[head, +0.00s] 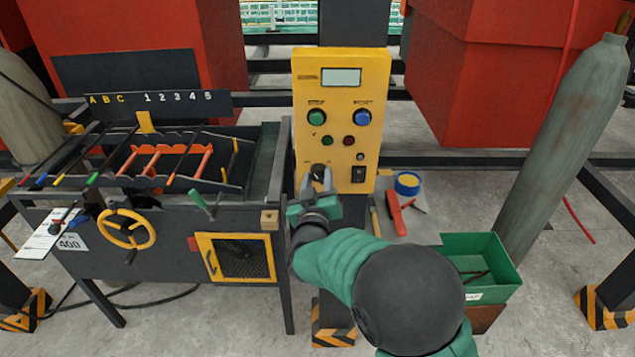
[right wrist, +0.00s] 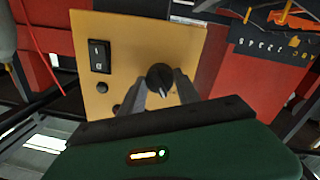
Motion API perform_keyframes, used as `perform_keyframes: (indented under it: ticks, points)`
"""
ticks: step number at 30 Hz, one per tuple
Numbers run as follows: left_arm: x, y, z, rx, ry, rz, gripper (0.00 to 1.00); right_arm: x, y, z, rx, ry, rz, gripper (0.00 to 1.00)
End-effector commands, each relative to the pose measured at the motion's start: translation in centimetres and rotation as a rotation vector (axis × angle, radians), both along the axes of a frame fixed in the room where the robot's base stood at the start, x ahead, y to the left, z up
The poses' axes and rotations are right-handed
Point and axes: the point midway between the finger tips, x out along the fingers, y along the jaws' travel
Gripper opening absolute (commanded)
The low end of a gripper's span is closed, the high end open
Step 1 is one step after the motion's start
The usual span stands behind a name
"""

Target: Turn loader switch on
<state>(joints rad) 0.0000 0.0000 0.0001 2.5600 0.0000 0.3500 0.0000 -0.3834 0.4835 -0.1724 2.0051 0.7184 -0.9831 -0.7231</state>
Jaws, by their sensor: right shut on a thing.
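The yellow control panel (head: 341,120) stands in the middle of the head view, with a display, a green and a blue button and smaller knobs. A black rotary switch (head: 318,170) sits low on its left side. My right gripper (head: 318,184) is at this switch, its fingers shut on it. In the right wrist view the black rotary knob (right wrist: 160,77) with a pale pointer mark lies between the fingertips of the gripper (right wrist: 160,88). A black rocker switch (head: 358,174) is to the right on the panel; it also shows in the right wrist view (right wrist: 99,56). My left gripper is not in view.
A dark machine with a yellow handwheel (head: 126,230) and coloured rods stands at the left. A green bin (head: 480,262), a blue-and-yellow tape roll (head: 407,183) and a red tool (head: 396,212) are at the right. A grey gas cylinder (head: 565,140) leans farther right.

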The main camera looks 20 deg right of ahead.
Motion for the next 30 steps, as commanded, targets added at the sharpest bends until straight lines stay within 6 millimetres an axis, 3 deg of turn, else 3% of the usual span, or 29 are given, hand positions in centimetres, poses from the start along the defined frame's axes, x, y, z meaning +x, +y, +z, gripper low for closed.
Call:
perform_keyframes:
  ticks: [2, 30]
  points:
    - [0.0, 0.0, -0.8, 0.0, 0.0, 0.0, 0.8, -0.1, 0.0, -1.1, 0.065, -0.001, 0.0, 0.0]
    - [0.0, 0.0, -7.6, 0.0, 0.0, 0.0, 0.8, -0.1, 0.2, -1.2, 0.922, -0.248, -0.001, 0.0]
